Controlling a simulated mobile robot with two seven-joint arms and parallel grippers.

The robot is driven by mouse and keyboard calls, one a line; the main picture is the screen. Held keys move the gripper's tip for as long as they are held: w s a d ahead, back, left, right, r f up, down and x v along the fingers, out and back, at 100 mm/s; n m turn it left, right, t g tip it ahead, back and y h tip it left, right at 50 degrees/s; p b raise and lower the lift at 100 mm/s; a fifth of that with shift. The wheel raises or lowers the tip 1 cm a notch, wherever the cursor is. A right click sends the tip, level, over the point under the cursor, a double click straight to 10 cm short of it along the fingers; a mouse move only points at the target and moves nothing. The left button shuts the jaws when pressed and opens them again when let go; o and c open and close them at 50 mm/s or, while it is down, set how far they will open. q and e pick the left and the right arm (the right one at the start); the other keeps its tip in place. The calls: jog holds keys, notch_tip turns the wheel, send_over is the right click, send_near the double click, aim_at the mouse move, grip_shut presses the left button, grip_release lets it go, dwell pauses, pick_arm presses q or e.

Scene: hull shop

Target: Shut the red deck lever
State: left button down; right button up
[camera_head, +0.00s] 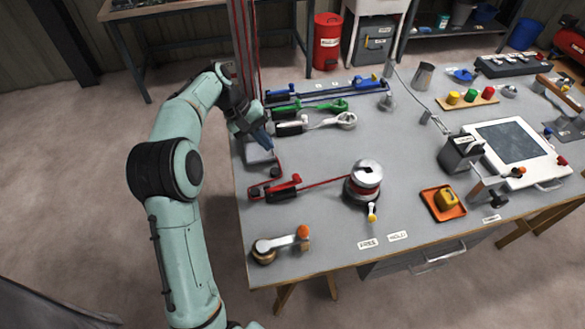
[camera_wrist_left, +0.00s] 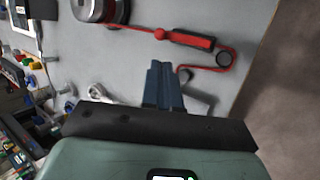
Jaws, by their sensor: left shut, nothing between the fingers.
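The red deck lever (camera_head: 283,188) sits near the left edge of the grey table, on a dark body with a red knob at its right end. In the left wrist view the red lever (camera_wrist_left: 190,40) lies along its dark body, ahead of my fingers. I cannot tell whether it is fully down. My left gripper (camera_head: 267,142) is shut and empty, beyond the red lever and beside the white lever. Its blue-grey fingers (camera_wrist_left: 163,85) show together in the left wrist view, apart from the lever. My right gripper is not in view.
A red line runs from the lever to a silver winch (camera_head: 366,174). Green (camera_head: 322,106), blue (camera_head: 330,90) and white (camera_head: 318,123) levers lie behind. A crank with an orange knob (camera_head: 303,231) is in front. An orange tray (camera_head: 443,204) is to the right.

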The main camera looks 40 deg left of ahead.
aim_at(295, 175)
pick_arm(q)
jog(key=b+x, duration=0.1)
jog(key=x, duration=1.1)
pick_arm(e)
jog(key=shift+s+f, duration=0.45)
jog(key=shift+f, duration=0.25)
